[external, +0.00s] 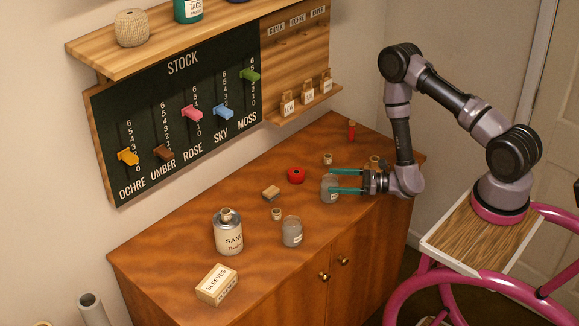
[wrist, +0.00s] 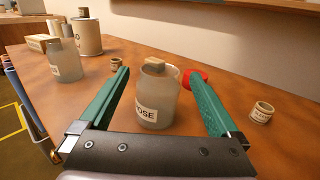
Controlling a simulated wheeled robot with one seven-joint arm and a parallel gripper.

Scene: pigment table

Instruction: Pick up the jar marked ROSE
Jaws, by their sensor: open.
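The jar marked ROSE (wrist: 157,97) is a frosted grey jar with a white label and a pale stopper, upright on the wooden cabinet top. It also shows in the external view (external: 330,193), partly hidden by my gripper. My gripper (wrist: 163,80) has two green fingers, open, one on each side of the jar with gaps visible; it holds nothing. In the external view my gripper (external: 345,180) reaches in from the right at the jar's height.
A similar jar (external: 292,232) stands to the left. A SAND tin (external: 228,236), SLEEVES box (external: 217,285), red round item (external: 296,175), wooden block (external: 271,192) and small pots (external: 277,214) are spread around. The STOCK board (external: 180,110) hangs behind.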

